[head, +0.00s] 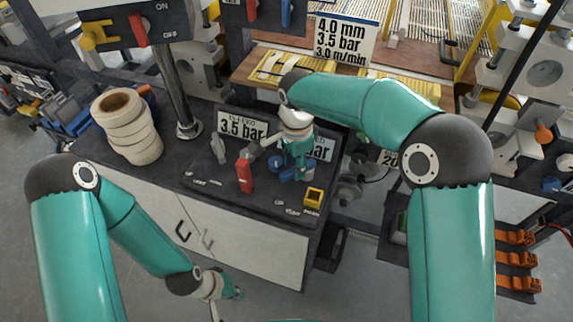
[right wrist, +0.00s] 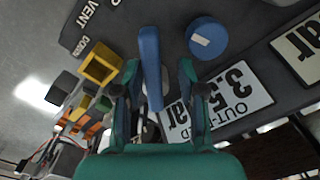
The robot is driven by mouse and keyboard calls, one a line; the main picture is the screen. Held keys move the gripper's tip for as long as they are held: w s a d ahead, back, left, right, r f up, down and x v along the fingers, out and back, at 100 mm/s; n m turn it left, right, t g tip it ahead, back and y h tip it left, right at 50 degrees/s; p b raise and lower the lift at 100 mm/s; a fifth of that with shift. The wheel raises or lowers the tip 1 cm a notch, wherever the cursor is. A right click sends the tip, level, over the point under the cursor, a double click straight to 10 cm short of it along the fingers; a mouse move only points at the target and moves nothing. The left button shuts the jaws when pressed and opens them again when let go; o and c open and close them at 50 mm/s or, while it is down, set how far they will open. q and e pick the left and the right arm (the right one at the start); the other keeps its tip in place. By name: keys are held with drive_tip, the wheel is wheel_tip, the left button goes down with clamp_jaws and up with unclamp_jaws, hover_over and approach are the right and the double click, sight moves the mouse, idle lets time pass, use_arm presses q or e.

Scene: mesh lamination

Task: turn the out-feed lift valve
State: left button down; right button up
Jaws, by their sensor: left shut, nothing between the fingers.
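The out-feed lift valve has a blue lever (right wrist: 150,55), seen in the right wrist view beside the OUT-FEED 3.5 bar sign (right wrist: 228,105). In the head view the blue valve (head: 290,174) is partly hidden by my right gripper (head: 297,160), which points down over it. In the right wrist view my right gripper (right wrist: 158,95) is open, with the lever between its fingers and gaps showing on both sides. I cannot tell whether a finger touches it. My left gripper (head: 236,294) is shut and empty, low in front of the white cabinet.
A blue round knob (right wrist: 207,38) and a yellow square block (right wrist: 98,65) flank the lever. A red lever (head: 244,174) and a grey lever (head: 218,148) stand left on the panel. White rolls (head: 128,128) stand at the bench's left, near a metal post (head: 176,90).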

drive_tip(key=shift+s, duration=0.15)
wheel_tip(320, 180, up, 12)
idle(0.7)
drive_tip(key=shift+f, duration=0.1)
